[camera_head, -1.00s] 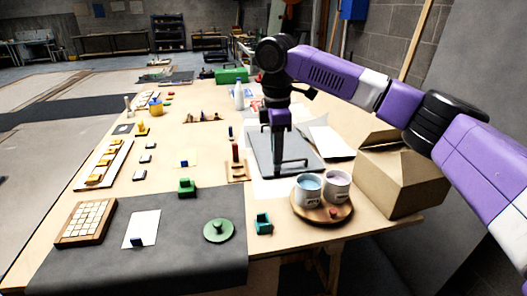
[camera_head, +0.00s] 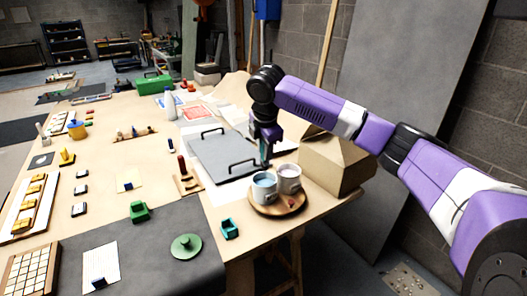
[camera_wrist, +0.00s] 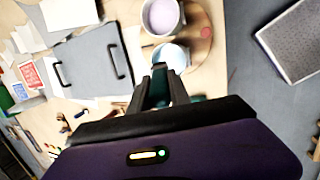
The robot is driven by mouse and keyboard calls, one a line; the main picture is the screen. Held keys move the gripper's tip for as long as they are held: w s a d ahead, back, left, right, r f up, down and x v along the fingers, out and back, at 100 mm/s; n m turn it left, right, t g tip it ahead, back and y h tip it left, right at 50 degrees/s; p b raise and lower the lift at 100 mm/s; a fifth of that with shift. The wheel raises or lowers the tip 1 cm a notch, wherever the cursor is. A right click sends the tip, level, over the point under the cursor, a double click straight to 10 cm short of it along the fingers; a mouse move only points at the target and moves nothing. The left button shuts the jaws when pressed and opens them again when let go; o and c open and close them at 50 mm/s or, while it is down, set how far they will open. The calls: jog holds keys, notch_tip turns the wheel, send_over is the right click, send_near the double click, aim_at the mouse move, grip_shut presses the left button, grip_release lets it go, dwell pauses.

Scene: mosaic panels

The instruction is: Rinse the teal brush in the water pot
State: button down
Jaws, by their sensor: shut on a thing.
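My gripper (camera_head: 265,158) points down just behind and above two pots on a round wooden board (camera_head: 274,208). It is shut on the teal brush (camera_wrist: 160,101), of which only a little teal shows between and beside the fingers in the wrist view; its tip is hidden. The pot with pale blue contents (camera_head: 264,188) is the nearer to the fingertips. The pot with lilac contents (camera_head: 288,178) stands to its right. I cannot read their labels. In the wrist view the fingertips (camera_wrist: 159,70) overlap the near edge of the blue pot (camera_wrist: 172,55).
A grey board with black handles (camera_head: 222,158) lies left of the pots. A cardboard box (camera_head: 335,165) stands close on their right. A small teal block (camera_head: 229,229) lies in front of the wooden board. A green round lidded piece (camera_head: 186,246) sits on the dark mat.

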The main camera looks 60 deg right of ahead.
aim_at(265, 165)
jog(key=shift+f+b, duration=2.45)
jog(key=shift+f, duration=0.45)
jog(key=shift+f, duration=0.65)
dwell(0.5)
jog(key=shift+r+p, duration=3.05)
jog(key=shift+r, duration=0.6)
jog(key=shift+f, duration=0.15)
